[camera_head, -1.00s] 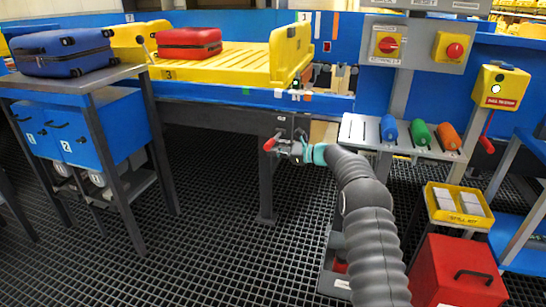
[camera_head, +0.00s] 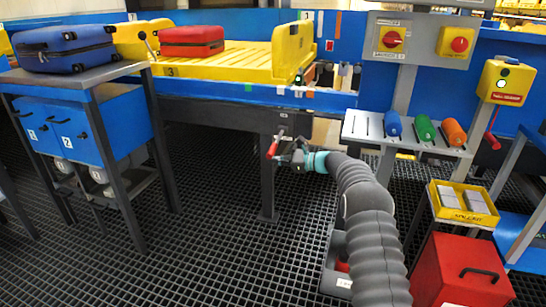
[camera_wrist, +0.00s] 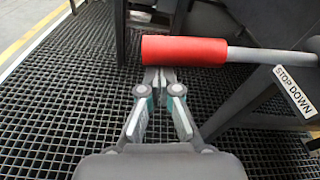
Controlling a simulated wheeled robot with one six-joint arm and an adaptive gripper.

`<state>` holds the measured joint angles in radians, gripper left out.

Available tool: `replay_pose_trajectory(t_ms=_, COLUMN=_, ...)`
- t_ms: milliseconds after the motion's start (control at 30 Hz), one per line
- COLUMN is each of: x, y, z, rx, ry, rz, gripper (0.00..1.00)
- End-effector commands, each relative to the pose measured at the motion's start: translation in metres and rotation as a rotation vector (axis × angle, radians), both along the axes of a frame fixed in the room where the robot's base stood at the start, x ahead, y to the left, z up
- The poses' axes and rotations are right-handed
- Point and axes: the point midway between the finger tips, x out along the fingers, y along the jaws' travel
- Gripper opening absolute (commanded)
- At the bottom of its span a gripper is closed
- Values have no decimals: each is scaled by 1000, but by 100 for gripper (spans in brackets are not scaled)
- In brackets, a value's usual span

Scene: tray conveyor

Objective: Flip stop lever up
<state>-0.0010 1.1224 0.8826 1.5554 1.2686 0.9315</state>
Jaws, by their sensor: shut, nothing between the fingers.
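The stop lever has a red cylindrical handle (camera_head: 273,148) on a grey rod, by the dark post under the conveyor. In the wrist view the red handle (camera_wrist: 185,50) lies across the picture, its rod running right to a bracket. A white "STOP DOWN" label (camera_wrist: 296,91) is on that bracket. My gripper (camera_wrist: 159,76) is shut and empty, its fingertips at the near edge of the handle, left of its middle. I cannot tell whether they touch it. In the head view my gripper (camera_head: 284,157) is just right of the handle.
The yellow tray (camera_head: 225,60) with a red suitcase (camera_head: 192,42) is on the conveyor above. A table with a blue suitcase (camera_head: 66,50) stands left. A tool shelf (camera_head: 372,137) and red box (camera_head: 462,275) are right.

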Motion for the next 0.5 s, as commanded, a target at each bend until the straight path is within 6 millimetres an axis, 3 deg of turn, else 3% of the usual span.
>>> replay_pose_trajectory(t_ms=33, x=-1, y=-17, z=10, rx=1, ry=-8, rz=-9, gripper=0)
replay_pose_trajectory(t_ms=200, x=-8, y=-48, z=13, rx=0, ry=-6, rz=-6, gripper=0)
replay_pose_trajectory(t_ms=500, x=-16, y=-81, z=18, rx=1, ry=-6, rz=-4, gripper=0)
